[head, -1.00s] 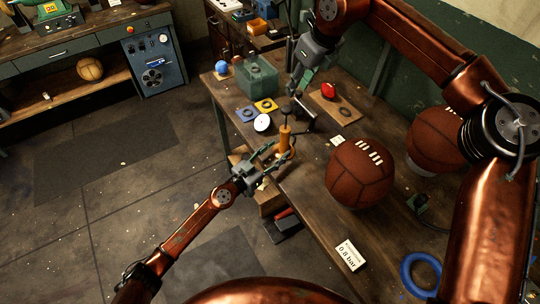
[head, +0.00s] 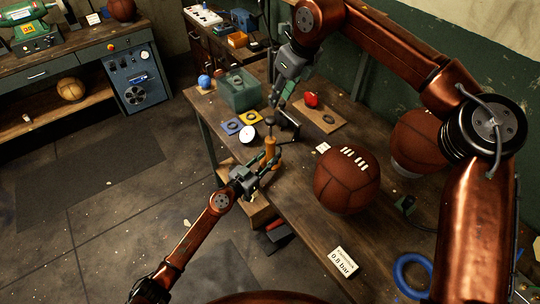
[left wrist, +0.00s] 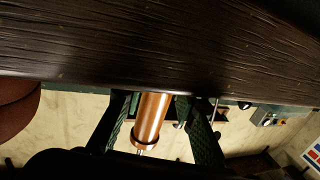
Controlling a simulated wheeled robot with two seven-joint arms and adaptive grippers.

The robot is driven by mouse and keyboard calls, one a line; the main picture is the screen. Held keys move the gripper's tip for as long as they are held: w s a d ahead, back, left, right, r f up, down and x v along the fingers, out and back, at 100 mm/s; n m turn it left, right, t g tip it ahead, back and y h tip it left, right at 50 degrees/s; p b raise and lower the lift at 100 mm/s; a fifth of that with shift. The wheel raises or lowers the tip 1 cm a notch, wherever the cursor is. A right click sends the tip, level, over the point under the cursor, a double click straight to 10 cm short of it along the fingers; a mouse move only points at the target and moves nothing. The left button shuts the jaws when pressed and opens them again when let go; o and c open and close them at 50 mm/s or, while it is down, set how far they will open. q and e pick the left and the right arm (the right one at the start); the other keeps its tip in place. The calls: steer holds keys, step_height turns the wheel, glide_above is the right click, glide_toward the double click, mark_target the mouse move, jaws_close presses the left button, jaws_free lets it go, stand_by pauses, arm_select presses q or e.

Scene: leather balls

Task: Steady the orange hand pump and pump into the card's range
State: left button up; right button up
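The orange hand pump (head: 270,152) stands upright near the table's left edge, its dark handle (head: 270,122) on top. My left gripper (head: 269,160) has its fingers on either side of the pump barrel. In the left wrist view the barrel (left wrist: 152,118) lies between the two green fingers, with narrow gaps showing. My right gripper (head: 276,98) points down just above the handle; its finger opening is too small to tell. A white round gauge (head: 247,134) sits left of the pump. A card (head: 342,262) at the front reads 0.8 bar; its smaller print is unreadable.
A brown leather ball (head: 345,180) sits right of the pump, another (head: 415,140) behind it. A green box (head: 238,92), blue and yellow pads, and a board with a red object (head: 311,99) lie at the back. A blue ring (head: 412,275) lies front right.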

arm_select(q)
jaws_close()
stand_by(1.0)
steer(key=o, duration=0.6)
jaws_free()
